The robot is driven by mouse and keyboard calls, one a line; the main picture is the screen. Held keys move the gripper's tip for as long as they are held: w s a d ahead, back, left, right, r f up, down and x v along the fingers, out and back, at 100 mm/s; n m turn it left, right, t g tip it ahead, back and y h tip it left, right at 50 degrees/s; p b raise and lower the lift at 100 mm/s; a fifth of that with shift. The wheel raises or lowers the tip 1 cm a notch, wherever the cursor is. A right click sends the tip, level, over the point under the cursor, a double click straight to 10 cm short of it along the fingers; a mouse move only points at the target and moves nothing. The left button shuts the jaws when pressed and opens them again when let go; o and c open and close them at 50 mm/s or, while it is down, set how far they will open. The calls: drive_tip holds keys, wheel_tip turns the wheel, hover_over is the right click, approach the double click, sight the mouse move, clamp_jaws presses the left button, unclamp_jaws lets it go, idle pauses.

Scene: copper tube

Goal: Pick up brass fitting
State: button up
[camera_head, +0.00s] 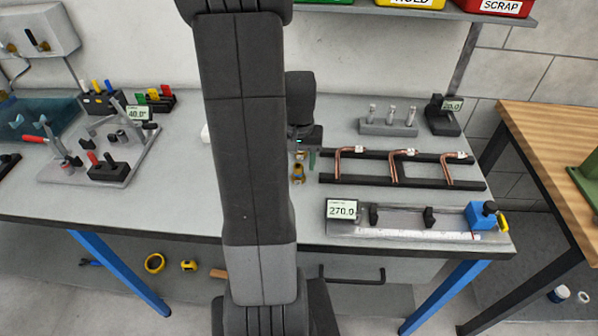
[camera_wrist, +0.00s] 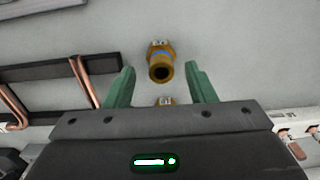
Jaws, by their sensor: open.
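A brass fitting (camera_wrist: 160,64) with a blue band and a round open end stands on the grey bench. In the wrist view it lies ahead of and between the tips of my gripper's green fingers (camera_wrist: 160,72), with gaps on both sides. The gripper is open and empty, pointing down. A second brass fitting (camera_wrist: 166,101) shows partly at the gripper body's edge, which hides the rest. In the head view the nearer fitting (camera_head: 298,174) stands just in front of my gripper (camera_head: 302,160), partly beside my dark arm. Whether the fingers reach fitting height is unclear.
A black rack (camera_head: 400,185) with bent copper tubes is close on the right. A measuring fixture (camera_head: 415,222) reading 270.0 lies along the front edge. A block with pegs (camera_head: 388,122) is behind. A bending jig (camera_head: 110,150) is at left. My arm hides the middle bench.

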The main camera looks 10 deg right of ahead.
drive_tip(key=shift+a+f, duration=0.1)
drive_tip(key=shift+f, duration=1.05)
drive_tip(key=shift+s, duration=0.1)
clamp_jaws()
drive_tip(key=shift+r, duration=0.15)
